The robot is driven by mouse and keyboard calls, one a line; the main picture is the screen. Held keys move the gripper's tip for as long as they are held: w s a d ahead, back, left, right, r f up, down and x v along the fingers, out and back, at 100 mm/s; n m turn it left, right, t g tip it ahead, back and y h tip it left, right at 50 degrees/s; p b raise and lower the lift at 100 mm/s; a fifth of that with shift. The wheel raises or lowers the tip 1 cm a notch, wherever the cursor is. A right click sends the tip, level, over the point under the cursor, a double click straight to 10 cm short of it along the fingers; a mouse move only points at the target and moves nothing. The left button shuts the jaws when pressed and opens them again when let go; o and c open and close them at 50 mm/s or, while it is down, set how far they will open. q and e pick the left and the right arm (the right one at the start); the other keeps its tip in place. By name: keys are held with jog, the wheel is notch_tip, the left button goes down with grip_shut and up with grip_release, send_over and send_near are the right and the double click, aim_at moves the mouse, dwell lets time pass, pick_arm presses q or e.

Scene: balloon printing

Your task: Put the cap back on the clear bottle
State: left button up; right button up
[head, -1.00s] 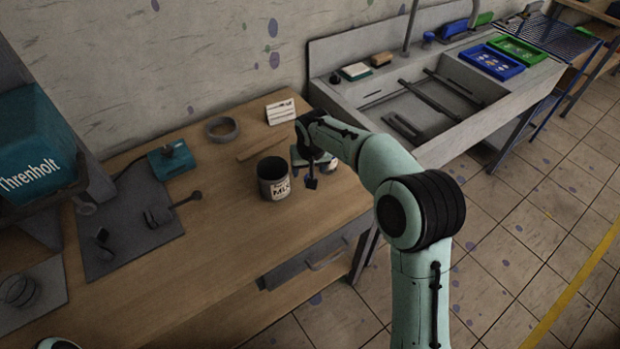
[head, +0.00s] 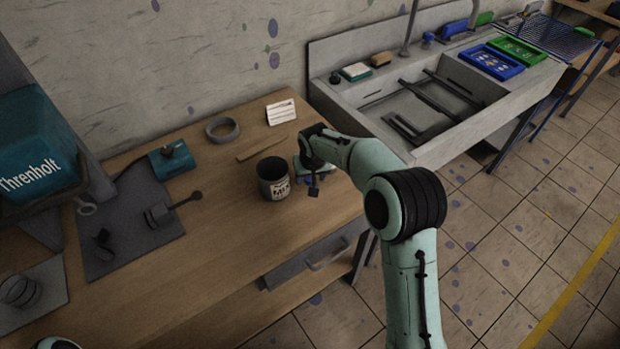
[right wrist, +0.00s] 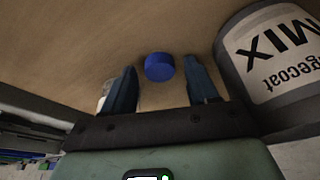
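A blue cap (right wrist: 160,67) lies on the wooden bench top in the right wrist view, between the fingertips of my right gripper (right wrist: 161,72). The fingers are apart, with a gap on each side of the cap. In the head view my right gripper (head: 314,184) points down just right of the grey pot. A pale object (right wrist: 104,92) is mostly hidden behind the left finger in the right wrist view; I cannot tell whether it is the clear bottle. No clear bottle is plainly visible. My left gripper is outside the view.
A grey pot labelled MIX (head: 273,178) stands close to the right gripper; it also fills the right of the wrist view (right wrist: 236,75). The bench front is clear.

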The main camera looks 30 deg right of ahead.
aim_at(310, 179)
jog(key=c, duration=0.8)
jog(key=shift+r, duration=0.1)
pick_arm(q)
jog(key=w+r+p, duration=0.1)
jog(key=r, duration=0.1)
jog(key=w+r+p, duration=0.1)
jog(key=p, duration=0.1)
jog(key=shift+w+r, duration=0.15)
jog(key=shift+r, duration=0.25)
pick_arm(e)
notch_tip(310, 179, up, 20)
jog(key=shift+f, duration=0.1)
